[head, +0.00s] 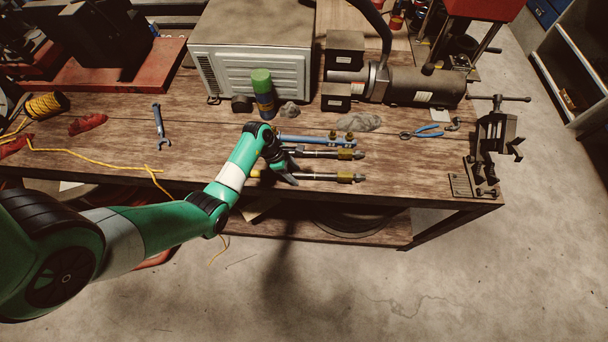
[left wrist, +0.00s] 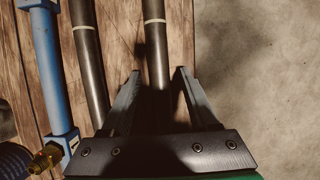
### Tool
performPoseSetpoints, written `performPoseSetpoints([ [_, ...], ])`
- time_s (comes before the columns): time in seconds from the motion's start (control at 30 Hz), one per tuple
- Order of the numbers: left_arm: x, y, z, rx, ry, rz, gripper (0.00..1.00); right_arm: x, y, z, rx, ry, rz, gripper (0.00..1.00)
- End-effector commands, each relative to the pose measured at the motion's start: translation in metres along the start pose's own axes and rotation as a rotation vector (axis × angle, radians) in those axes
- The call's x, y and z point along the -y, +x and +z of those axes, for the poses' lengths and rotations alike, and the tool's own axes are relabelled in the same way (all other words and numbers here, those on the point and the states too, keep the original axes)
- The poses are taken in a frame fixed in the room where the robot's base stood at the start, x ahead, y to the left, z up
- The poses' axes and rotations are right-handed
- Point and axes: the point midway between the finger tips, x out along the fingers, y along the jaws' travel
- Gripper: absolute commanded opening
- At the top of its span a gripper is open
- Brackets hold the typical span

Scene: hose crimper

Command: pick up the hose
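Two dark hoses with brass-coloured fittings lie side by side on the wooden workbench, the nearer hose (head: 325,177) close to the front edge and the farther hose (head: 322,154) behind it. My left gripper (head: 290,178) is over the left part of the nearer hose. In the left wrist view my left gripper (left wrist: 158,75) is open, with the nearer hose (left wrist: 157,45) running between its fingers and a gap on each side. The farther hose (left wrist: 87,60) lies left of the fingers. I cannot tell how low the fingertips reach. My right gripper is out of view.
A blue bar (head: 312,139) lies just behind the hoses. A crimper machine (head: 420,86), a spray can (head: 262,92) and a grey cabinet (head: 250,55) stand at the back. Blue pliers (head: 428,131) and a vise (head: 493,135) are to the right. The front bench edge is close.

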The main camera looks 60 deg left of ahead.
Motion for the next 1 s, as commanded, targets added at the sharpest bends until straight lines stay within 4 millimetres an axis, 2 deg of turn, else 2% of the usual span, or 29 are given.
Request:
performPoseSetpoints([
  [0.03,0.000,0.000,0.000,0.000,0.000,0.000,0.50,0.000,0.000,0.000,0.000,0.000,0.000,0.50],
  [0.3,0.000,0.000,0.000,0.000,0.000,0.000,0.01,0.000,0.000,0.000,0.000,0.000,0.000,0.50],
  [0.83,-0.001,-0.002,0.001,0.002,0.001,0.002,0.00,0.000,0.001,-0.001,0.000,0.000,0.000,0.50],
  [1.0,-0.001,-0.015,0.007,0.003,0.001,0.003,0.00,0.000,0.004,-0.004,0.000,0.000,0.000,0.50],
])
